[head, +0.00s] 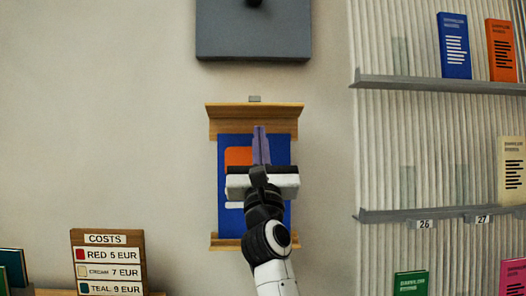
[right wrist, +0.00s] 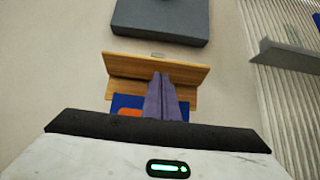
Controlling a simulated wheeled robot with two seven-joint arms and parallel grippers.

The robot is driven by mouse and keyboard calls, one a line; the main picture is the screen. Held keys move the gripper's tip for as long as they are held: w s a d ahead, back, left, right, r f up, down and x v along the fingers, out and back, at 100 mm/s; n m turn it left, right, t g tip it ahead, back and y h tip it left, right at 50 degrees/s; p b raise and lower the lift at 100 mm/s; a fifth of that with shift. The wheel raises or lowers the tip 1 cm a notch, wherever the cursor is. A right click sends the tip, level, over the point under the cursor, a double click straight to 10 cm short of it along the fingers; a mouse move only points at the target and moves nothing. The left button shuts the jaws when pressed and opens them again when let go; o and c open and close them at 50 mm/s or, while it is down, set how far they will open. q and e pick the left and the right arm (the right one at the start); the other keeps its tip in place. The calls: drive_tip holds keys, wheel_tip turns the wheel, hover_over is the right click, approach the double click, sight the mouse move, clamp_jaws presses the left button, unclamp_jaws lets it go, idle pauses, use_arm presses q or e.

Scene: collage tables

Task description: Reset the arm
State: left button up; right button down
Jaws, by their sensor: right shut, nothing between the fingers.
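My right gripper (head: 260,142) reaches up in front of a wooden wall holder (head: 254,116). Its purple-grey fingers are shut together with nothing between them. In the right wrist view the shut fingers (right wrist: 166,98) point at the holder's wooden top ledge (right wrist: 150,72). A blue panel with an orange patch (head: 226,180) sits in the holder behind my gripper and arm, which hide its middle. Whether the fingertips touch the holder, I cannot tell. My left gripper is not in view.
A grey box (head: 254,35) is on the wall above the holder. At right, a ribbed wall has shelves (head: 440,86) with blue, orange and cream booklets. At lower left stands a costs sign (head: 107,262) beside dark green books (head: 12,268). Bare wall flanks the holder.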

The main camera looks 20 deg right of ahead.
drive_tip(key=s+a+f, duration=0.2)
drive_tip(key=s+f, duration=0.1)
drive_tip(key=s, duration=0.3)
drive_tip(key=s+a+f+n+g+y, duration=0.2)
drive_tip(key=s+f+n+y, duration=0.15)
drive_tip(key=f+n, duration=0.85)
drive_tip(key=s+a+f+n+g+y, duration=0.3)
drive_tip(key=f+n, duration=0.5)
drive_tip(key=f, duration=0.9)
drive_tip(key=s+a+f+n+g+y, duration=0.15)
drive_tip(key=f+n+y, duration=0.35)
drive_tip(key=f+n, duration=0.7)
drive_tip(key=s+d+f+n+g, duration=0.1)
drive_tip(key=s+f+n+g, duration=0.2)
drive_tip(key=s+f, duration=0.5)
drive_tip(key=s+d+f+n+g+h, duration=0.1)
drive_tip(key=s+d+f+n+g, duration=0.1)
drive_tip(key=s+f, duration=0.6)
drive_tip(key=s+d+f+n+g+h, duration=0.1)
drive_tip(key=s+f+n+g, duration=0.3)
drive_tip(key=s+f, duration=0.5)
wheel_tip(320, 180, down, 4)
drive_tip(key=shift+d+r+g, duration=0.15)
drive_tip(key=shift+d+g, duration=0.1)
drive_tip(key=shift+g, duration=0.4)
